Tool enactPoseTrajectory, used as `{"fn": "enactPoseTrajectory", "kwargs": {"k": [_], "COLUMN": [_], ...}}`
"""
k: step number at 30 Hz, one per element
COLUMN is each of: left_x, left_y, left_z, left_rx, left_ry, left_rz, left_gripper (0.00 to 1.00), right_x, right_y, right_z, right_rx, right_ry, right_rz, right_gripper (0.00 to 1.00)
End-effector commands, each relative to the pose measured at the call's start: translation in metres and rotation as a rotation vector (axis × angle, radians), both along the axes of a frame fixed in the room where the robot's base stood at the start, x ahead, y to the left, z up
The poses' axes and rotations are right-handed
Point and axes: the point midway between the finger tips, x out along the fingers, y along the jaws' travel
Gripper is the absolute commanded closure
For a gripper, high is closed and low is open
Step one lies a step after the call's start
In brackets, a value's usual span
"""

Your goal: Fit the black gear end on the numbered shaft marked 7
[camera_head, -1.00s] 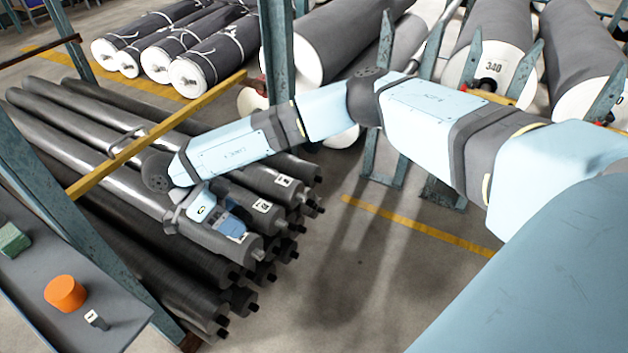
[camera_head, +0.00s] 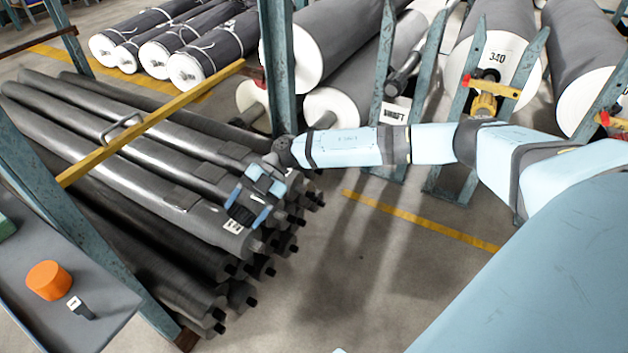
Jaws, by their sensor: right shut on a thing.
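Several dark grey shafts lie stacked at the left, with black stub ends facing right. One front shaft (camera_head: 205,216) bears a white number label near its end; the number is too small to read surely, and I cannot make out a 7. My right gripper (camera_head: 246,212) reaches in from the right, directly over the shaft ends beside that label. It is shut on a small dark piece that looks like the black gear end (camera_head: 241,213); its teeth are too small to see. I cannot tell whether the piece touches a shaft. My left gripper is not in view.
A grey tray (camera_head: 110,318) at the lower left holds an orange cylinder (camera_head: 48,280) and a small black tagged piece (camera_head: 80,308). A yellow bar (camera_head: 150,125) crosses above the shafts. Blue-green rack posts (camera_head: 278,70) stand around.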

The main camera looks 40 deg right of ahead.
Motion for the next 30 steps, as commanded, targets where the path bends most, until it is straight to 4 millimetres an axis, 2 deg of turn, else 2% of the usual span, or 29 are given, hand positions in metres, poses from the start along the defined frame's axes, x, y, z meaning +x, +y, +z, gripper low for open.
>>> {"fn": "enactPoseTrajectory", "kwargs": {"k": [1, 6, 9, 17, 20, 25, 30], "left_x": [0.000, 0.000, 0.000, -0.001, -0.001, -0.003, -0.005], "left_y": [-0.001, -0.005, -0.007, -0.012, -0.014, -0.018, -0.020], "left_z": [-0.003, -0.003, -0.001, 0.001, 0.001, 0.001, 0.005], "left_rx": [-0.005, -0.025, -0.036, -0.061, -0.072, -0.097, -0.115], "left_ry": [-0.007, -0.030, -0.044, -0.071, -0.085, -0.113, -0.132], "left_rz": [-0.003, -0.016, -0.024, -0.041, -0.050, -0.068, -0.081], "left_gripper": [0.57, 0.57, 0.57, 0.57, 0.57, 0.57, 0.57], "right_x": [-0.002, 0.003, 0.006, 0.010, 0.008, 0.000, -0.008], "right_y": [-0.007, -0.028, -0.042, -0.077, -0.095, -0.139, -0.171], "right_z": [-0.011, -0.041, -0.057, -0.099, -0.123, -0.178, -0.210], "right_rx": [0.024, 0.129, 0.182, 0.294, 0.338, 0.420, 0.469], "right_ry": [0.008, 0.001, -0.019, -0.080, -0.109, -0.181, -0.247], "right_rz": [-0.104, -0.478, -0.641, -0.916, -1.017, -1.196, -1.292], "right_gripper": [0.71, 0.71, 0.71, 0.71, 0.71, 0.71, 0.71]}}
